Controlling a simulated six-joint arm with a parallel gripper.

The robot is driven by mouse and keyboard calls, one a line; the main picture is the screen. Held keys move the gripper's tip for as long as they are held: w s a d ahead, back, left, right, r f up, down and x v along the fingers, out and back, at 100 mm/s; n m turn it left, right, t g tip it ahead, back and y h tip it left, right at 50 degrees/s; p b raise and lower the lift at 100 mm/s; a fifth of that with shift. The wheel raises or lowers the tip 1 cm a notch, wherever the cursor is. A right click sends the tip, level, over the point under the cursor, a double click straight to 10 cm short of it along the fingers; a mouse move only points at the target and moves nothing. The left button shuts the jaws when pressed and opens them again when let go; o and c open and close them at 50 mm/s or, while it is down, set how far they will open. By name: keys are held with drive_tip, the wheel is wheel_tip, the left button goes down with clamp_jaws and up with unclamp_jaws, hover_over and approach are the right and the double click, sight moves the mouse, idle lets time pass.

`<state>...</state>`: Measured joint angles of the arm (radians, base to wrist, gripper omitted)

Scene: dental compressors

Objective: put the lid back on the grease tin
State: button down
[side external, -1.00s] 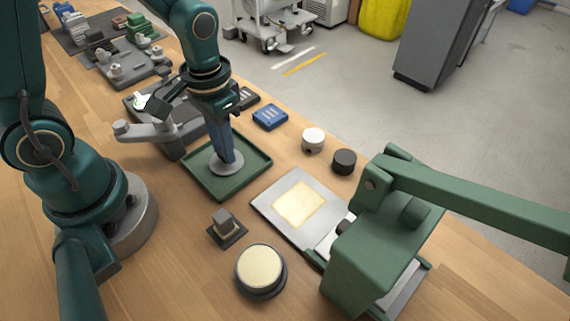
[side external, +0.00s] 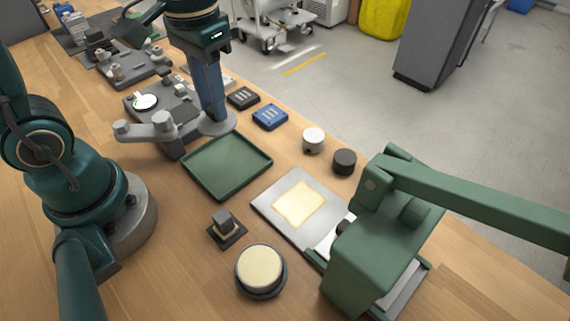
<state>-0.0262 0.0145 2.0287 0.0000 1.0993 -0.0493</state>
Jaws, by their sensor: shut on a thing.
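My gripper (side external: 213,112) is shut on a flat grey round lid (side external: 222,126), held by its middle at the lower end of the blue fingers. The lid looks level and raised above the bench, by the far corner of the green tray. The grease tin (side external: 261,268) stands at the front of the bench, a round dark tin, open at the top, with a pale cream fill showing. My gripper and the lid are well apart from the tin, behind it and to the left. The fingers hide part of the lid.
The green tray (side external: 227,167) is empty. A small dark block with a knob (side external: 226,227) stands left of the tin. A green press (side external: 375,240) and a plate with a pale square (side external: 299,202) lie right. A grey fixture (side external: 160,126) stands close left of the lid.

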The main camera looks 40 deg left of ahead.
drive_tip(key=n, duration=0.3)
drive_tip(key=shift+w+d+r, duration=0.1)
drive_tip(key=shift+w+r, duration=0.1)
drive_tip(key=shift+r, duration=0.05)
drive_tip(key=s+d+n, duration=0.1)
drive_tip(key=s+d, duration=0.4)
drive_tip(key=d, duration=0.5)
drive_tip(key=s+d+n, duration=0.1)
drive_tip(key=s+d, duration=0.3)
drive_tip(key=d, duration=0.5)
drive_tip(key=shift+s+f, duration=0.1)
drive_tip(key=shift+f, duration=3.25)
drive_tip(key=shift+f, duration=0.15)
drive_tip(key=c, duration=0.6)
unclamp_jaws()
